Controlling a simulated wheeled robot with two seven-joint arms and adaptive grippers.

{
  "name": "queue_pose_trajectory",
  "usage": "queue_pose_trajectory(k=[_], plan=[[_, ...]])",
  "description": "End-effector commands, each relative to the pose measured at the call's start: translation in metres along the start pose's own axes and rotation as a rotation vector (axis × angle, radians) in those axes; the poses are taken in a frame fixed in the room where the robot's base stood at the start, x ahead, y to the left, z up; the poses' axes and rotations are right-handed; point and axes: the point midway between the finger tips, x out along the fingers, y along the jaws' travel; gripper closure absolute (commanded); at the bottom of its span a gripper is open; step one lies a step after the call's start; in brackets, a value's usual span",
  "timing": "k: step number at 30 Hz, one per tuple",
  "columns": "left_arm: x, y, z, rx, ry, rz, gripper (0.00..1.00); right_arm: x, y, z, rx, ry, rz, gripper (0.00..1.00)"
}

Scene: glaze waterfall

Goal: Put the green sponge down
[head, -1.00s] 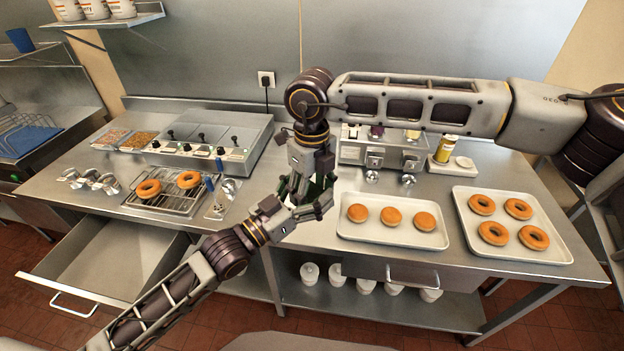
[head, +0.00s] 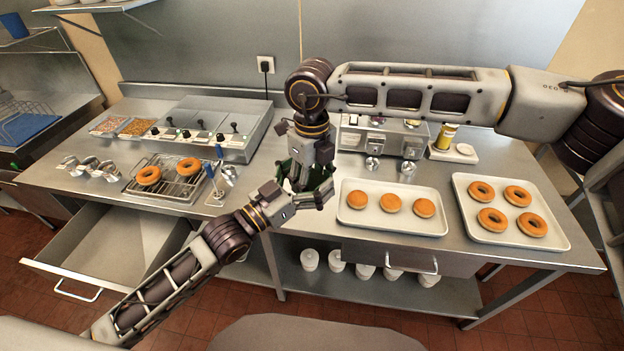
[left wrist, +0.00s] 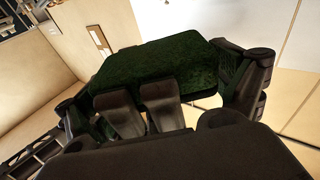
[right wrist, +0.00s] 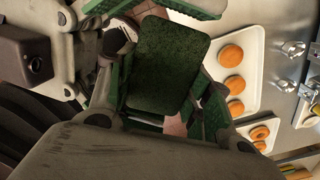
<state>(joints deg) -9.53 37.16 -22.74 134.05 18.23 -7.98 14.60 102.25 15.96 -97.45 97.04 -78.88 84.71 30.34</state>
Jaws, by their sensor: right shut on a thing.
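The green sponge (right wrist: 168,65) is a dark green block between the fingers of my right gripper (right wrist: 158,105), which is shut on it. In the left wrist view the sponge (left wrist: 155,70) sits in front of my left gripper (left wrist: 165,95), whose fingers are spread wide on either side of it. In the head view my right gripper (head: 308,172) hangs down and my left gripper (head: 308,198) meets it from the lower left, close above the counter's front edge. The sponge is mostly hidden there by the fingers.
A tray with three plain doughnuts (head: 350,222) lies just right of the grippers, and a tray of ring doughnuts (head: 480,235) beyond it. A wire rack with two rings (head: 178,203) is at left. An open drawer (head: 75,268) juts out at the front left.

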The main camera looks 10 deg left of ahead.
Motion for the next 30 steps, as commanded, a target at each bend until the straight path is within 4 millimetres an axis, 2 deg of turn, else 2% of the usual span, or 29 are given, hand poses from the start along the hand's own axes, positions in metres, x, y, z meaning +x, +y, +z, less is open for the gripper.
queue_pose_trajectory(k=[17,30], plan=[[-0.003,0.0,0.0,0.0,-0.001,0.0,0.0,0.0,0.0,0.0,0.0,0.0,0.0,0.71],[-0.026,0.0,0.001,-0.001,-0.003,-0.001,0.0,0.0,0.0,0.0,0.0,0.0,0.0,0.71]])
